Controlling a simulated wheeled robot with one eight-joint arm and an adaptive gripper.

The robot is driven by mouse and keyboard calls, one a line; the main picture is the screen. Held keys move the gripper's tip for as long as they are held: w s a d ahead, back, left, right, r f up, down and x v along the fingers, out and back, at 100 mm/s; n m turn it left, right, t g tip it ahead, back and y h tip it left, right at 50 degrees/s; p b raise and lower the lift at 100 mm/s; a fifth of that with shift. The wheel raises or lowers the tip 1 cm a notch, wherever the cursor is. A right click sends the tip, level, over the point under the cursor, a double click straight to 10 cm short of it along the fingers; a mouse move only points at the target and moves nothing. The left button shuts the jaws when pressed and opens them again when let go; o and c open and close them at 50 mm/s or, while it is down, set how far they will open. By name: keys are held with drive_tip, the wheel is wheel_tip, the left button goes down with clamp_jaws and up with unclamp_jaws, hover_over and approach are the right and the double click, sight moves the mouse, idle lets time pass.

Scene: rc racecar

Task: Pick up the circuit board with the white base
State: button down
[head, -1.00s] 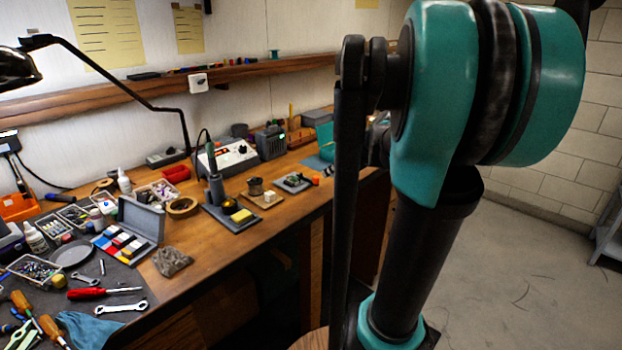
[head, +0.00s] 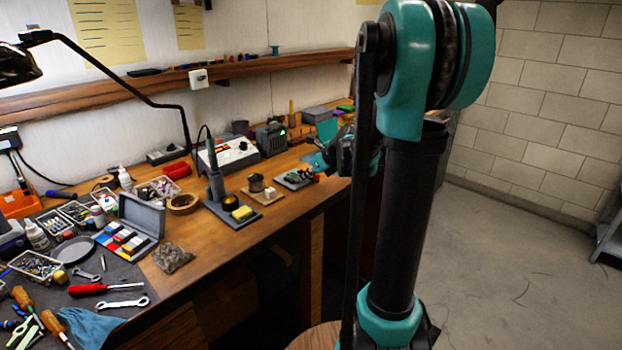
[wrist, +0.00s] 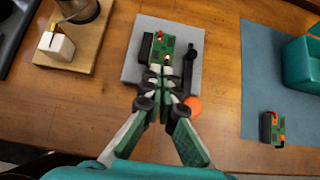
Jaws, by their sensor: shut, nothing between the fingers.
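A green circuit board (wrist: 178,46) with red parts lies on a pale grey, flat base (wrist: 128,72) in the wrist view; black pieces flank it. Board and base also show on the bench in the head view (head: 292,179). A smaller green board (wrist: 272,128) with orange parts lies on a blue mat at the right; no white base shows under it. My gripper (wrist: 159,76) is shut and empty, its tips over the near edge of the first board and covering part of it. Whether they touch it I cannot tell. In the head view my gripper (head: 318,167) is small, just right of that board.
A wooden block (wrist: 72,48) with a white cube stands left of the grey base. An orange round thing (wrist: 193,106) sits by its near right corner. A teal bin (wrist: 303,62) stands at the right. Bare wood lies between base and blue mat (wrist: 250,90).

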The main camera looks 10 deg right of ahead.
sight(294, 175)
idle(0.3)
drive_tip(key=shift+w+a, duration=0.6)
drive_tip(key=shift+w, duration=0.2)
drive_tip(key=shift+w+a, duration=0.55)
drive_tip(key=shift+w, duration=0.2)
